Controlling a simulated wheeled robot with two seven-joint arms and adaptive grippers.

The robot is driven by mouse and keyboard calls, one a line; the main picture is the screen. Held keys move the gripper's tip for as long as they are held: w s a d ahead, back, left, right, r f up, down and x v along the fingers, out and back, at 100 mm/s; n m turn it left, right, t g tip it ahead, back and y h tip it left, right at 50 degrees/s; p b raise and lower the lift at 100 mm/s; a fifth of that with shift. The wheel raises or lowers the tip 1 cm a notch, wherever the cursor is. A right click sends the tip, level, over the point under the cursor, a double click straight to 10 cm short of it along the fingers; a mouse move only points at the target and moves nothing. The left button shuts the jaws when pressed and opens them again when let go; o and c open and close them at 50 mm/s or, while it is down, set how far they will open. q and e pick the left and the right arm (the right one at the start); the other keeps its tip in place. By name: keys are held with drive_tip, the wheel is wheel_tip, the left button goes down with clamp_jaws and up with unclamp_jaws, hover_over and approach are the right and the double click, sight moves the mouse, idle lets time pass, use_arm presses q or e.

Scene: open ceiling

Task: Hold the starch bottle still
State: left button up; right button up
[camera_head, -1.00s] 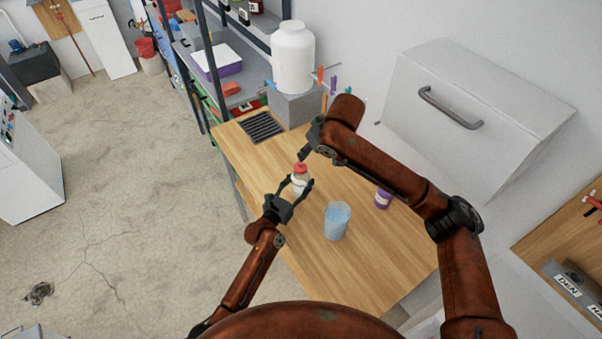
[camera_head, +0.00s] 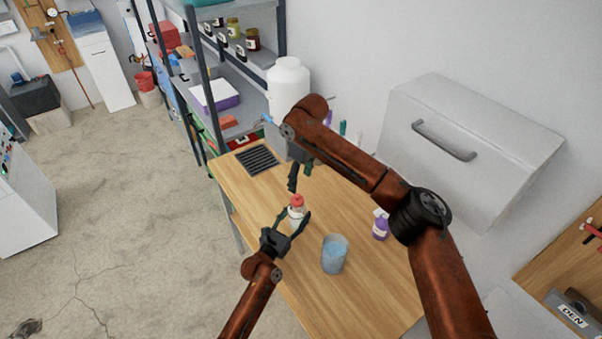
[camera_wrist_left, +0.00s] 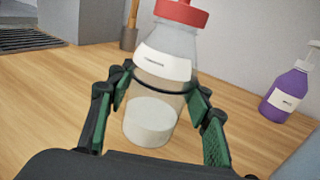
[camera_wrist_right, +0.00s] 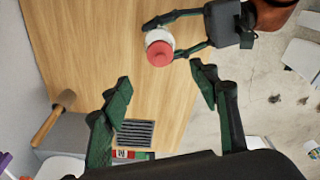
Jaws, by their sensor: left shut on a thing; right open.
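The starch bottle (camera_head: 296,213) is clear with a red cap, a white label and white powder at the bottom. It stands upright on the wooden table. My left gripper (camera_head: 294,226) is shut around its body; in the left wrist view the bottle (camera_wrist_left: 152,118) sits between the two green-padded fingers (camera_wrist_left: 155,105). My right gripper (camera_head: 299,172) is open and empty above and behind the bottle. In the right wrist view the red cap (camera_wrist_right: 160,53) shows beyond the open fingers (camera_wrist_right: 158,95).
A beaker of blue liquid (camera_head: 335,254) stands right of the bottle. A purple bottle (camera_head: 380,226) is farther right. A dark grate (camera_head: 257,159) lies at the table's far end, near a large white jug (camera_head: 289,88). A mallet (camera_wrist_right: 52,118) shows in the right wrist view.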

sight(298, 195)
drive_tip(key=f, duration=0.6)
drive_tip(key=a+f, duration=0.1)
drive_tip(key=f, duration=0.2)
drive_tip(key=shift+w+f, duration=0.25)
drive_tip(key=shift+w, duration=0.05)
drive_tip(key=shift+c, duration=0.4)
drive_tip(key=c, duration=1.1)
